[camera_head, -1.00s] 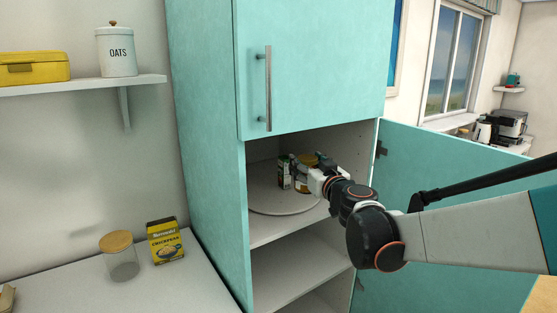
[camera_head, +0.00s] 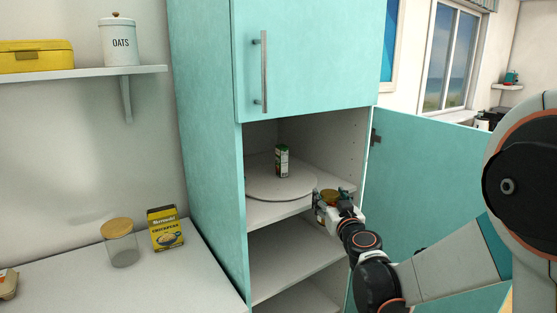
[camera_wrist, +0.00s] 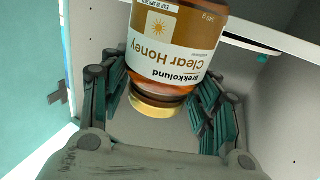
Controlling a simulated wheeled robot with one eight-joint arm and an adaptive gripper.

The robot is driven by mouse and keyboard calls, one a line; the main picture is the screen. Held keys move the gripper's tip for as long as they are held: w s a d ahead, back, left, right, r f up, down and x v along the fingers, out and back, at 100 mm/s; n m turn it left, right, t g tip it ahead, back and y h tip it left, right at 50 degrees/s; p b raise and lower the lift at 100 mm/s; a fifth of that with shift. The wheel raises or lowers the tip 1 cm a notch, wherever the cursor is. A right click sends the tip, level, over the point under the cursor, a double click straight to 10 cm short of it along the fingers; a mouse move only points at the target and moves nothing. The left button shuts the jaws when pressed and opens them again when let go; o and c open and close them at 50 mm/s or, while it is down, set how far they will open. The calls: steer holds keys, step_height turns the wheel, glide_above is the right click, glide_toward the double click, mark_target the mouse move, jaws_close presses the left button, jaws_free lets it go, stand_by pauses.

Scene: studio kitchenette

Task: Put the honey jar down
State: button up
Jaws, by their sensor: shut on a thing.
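My gripper (camera_head: 326,202) is shut on the honey jar (camera_head: 329,196), an amber jar with a gold lid. In the head view they are at the front right of the open cupboard, near the shelf's front edge, apart from the round turntable (camera_head: 262,187). The wrist view shows the jar (camera_wrist: 178,45) between the two green finger linkages of my gripper (camera_wrist: 165,78), with its "Clear Honey" label upside down in the picture. The fingers partly hide the jar in the head view. I cannot tell whether its base touches anything.
A lower shelf (camera_head: 285,262) looks empty. The open teal door (camera_head: 430,180) is to the right. A glass jar (camera_head: 122,247) and a yellow chickpea box (camera_head: 165,230) stand on the left counter.

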steer(key=s+d+f+m+h+b, duration=0.1)
steer(key=s+d+f+h+b, duration=0.1)
steer(key=d+f, duration=0.3)
step_height(320, 180, down, 4)
steer(key=shift+r, duration=0.1)
steer(key=shift+s, duration=0.1)
